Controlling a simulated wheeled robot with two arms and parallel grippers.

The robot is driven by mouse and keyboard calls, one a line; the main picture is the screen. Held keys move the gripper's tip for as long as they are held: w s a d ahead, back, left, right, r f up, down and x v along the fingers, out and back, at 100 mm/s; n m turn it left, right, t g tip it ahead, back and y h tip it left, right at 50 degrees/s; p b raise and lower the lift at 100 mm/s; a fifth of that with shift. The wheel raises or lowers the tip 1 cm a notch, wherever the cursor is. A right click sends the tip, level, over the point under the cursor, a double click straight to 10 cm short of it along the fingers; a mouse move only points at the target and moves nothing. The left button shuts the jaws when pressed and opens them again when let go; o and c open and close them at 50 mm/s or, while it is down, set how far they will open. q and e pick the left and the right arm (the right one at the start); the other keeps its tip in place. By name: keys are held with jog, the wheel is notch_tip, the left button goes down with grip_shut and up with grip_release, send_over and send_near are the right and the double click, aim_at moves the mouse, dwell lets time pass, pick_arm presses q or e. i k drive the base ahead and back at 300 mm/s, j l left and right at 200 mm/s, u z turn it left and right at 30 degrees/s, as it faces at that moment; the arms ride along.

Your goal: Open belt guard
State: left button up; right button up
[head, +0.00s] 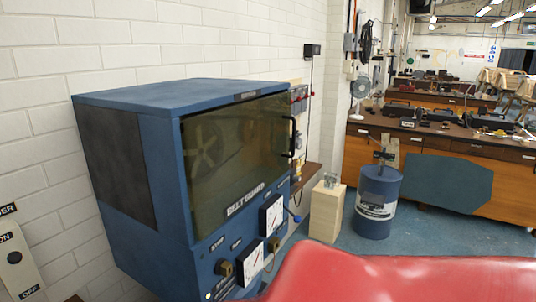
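The belt guard (235,150) is a tinted, see-through panel on the front of a blue machine cabinet (120,98). It looks shut, lying across the cabinet's front opening. A white-lettered "BELT GUARD" label runs along its lower edge. A black vertical bar handle (292,137) is at its right edge. A pale wheel-like shape shows dimly behind the panel. Below it are knobs, two white dial gauges and small labels. Neither of my grippers is in view, so nothing of mine is seen touching the guard or handle.
A wooden block (325,213) and a blue drum (377,202) stand on the floor right of the cabinet. Workbenches (430,140) are farther back. A white brick wall (150,40) is behind the cabinet. A glossy red surface, its owner unclear, fills the lower right.

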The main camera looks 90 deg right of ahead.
aim_at(276, 165)
jog(key=z, duration=2.4)
